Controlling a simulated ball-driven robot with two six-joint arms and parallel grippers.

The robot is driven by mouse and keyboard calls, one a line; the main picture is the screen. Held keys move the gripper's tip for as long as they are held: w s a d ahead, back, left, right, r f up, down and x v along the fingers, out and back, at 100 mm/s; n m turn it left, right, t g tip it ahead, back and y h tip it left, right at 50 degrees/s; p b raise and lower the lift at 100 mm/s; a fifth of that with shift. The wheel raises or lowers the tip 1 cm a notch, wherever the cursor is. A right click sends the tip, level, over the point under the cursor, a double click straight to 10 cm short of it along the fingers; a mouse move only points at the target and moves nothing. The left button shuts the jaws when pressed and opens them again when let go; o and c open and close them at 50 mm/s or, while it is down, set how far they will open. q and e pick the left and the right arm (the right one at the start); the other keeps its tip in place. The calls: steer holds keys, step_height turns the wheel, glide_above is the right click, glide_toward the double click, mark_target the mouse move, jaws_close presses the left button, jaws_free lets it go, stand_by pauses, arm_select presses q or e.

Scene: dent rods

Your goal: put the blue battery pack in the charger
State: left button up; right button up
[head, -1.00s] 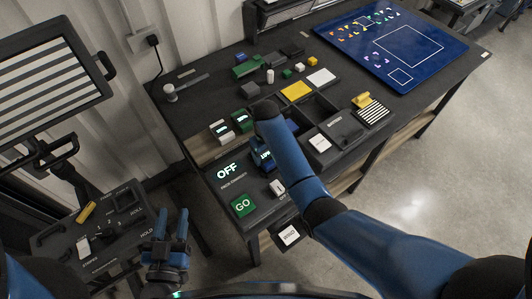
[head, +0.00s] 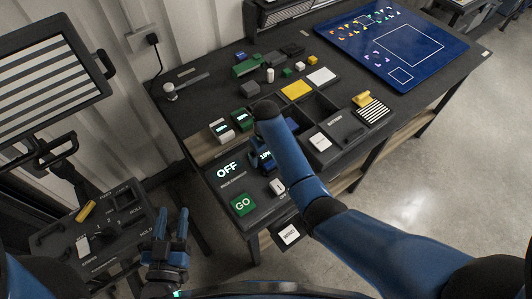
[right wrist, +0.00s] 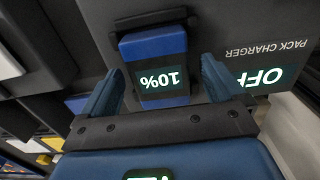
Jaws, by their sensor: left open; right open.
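The blue battery pack (right wrist: 158,62), with a display reading 10%, sits against a dark holder of the pack charger (right wrist: 215,25) in the right wrist view. I cannot tell whether it is fully seated. The charger, reading OFF, is also in the head view (head: 222,186). My right gripper (right wrist: 161,66) is open, with one finger on each side of the pack and visible gaps between. My left gripper (head: 171,217) is open and empty at the lower left, away from the table.
A green GO button (head: 242,205) is on the charger's front. White and green packs (head: 232,126) with lit displays stand behind it. An open compartment tray (head: 318,104) lies to the right. A side panel (head: 105,225) with controls stands near my left gripper.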

step_height(320, 180, up, 9)
steer(key=shift+r+b, duration=0.15)
steer(key=shift+b, duration=0.25)
steer(key=shift+r, duration=0.8)
steer(key=shift+w, duration=0.1)
